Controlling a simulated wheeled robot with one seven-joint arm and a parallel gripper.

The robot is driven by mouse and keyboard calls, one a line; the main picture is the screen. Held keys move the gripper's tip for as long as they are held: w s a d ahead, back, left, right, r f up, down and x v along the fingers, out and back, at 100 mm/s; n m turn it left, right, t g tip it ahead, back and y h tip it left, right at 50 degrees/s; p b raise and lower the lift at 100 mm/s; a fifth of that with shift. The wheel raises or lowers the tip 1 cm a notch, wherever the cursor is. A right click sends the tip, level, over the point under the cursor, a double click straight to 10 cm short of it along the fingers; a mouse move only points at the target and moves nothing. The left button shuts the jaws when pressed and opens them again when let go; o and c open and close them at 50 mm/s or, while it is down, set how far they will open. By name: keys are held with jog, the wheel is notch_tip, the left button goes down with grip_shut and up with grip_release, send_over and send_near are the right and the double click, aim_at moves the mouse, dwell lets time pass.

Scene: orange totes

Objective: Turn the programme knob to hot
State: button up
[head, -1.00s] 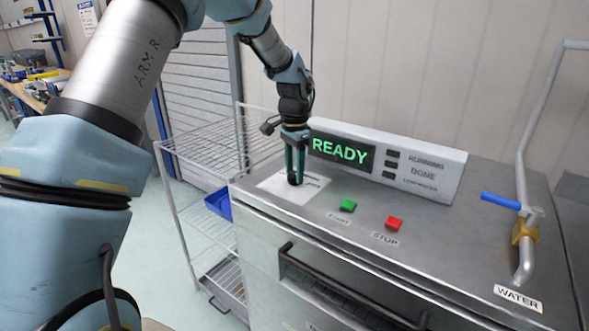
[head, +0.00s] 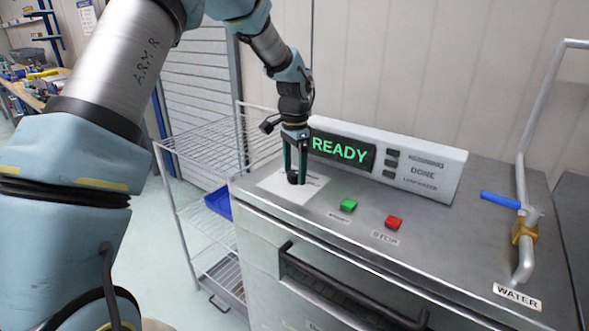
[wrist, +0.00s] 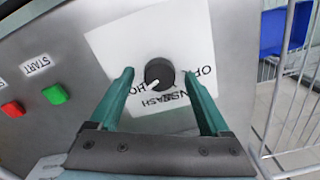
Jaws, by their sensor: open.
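The programme knob (wrist: 159,73) is black and round with a white pointer mark. In the wrist view its mark points to the lower left, towards lettering that reads like WASH. The knob sits on a white label plate (wrist: 110,42) whose words appear turned and are partly hidden by my fingers. My gripper (wrist: 158,76) is open, with one green finger on each side of the knob and a visible gap on both sides. In the head view my gripper (head: 295,175) points down over the knob (head: 292,178).
A green START button (head: 348,205) and a red STOP button (head: 393,222) lie right of the label plate. A display (head: 340,149) reads READY. A water pipe with a blue-handled valve (head: 500,200) stands at the right. A wire rack (head: 200,150) stands at the left.

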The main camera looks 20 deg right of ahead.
aim_at(295, 173)
notch_tip(295, 173, up, 11)
jog(key=b, duration=0.2)
dwell(0.4)
jog(key=shift+f, duration=0.1)
jog(key=a+f+n, duration=0.2)
jog(key=a+n, duration=0.1)
jog(key=a, duration=0.6)
jog(key=a+f+n, duration=0.2)
jog(key=a+n, duration=0.2)
jog(key=a, duration=0.5)
jog(key=s+a+f+n, duration=0.2)
jog(key=s+a+n, duration=0.2)
jog(key=a, duration=0.5)
jog(key=s+a+f+n+t, duration=0.1)
jog(key=s+a+f+n, duration=0.1)
jog(key=s+a+n, duration=0.2)
jog(key=s+a, duration=0.3)
jog(key=a, duration=0.3)
jog(key=shift+f+n+t, duration=0.3)
jog(key=shift+f, duration=0.05)
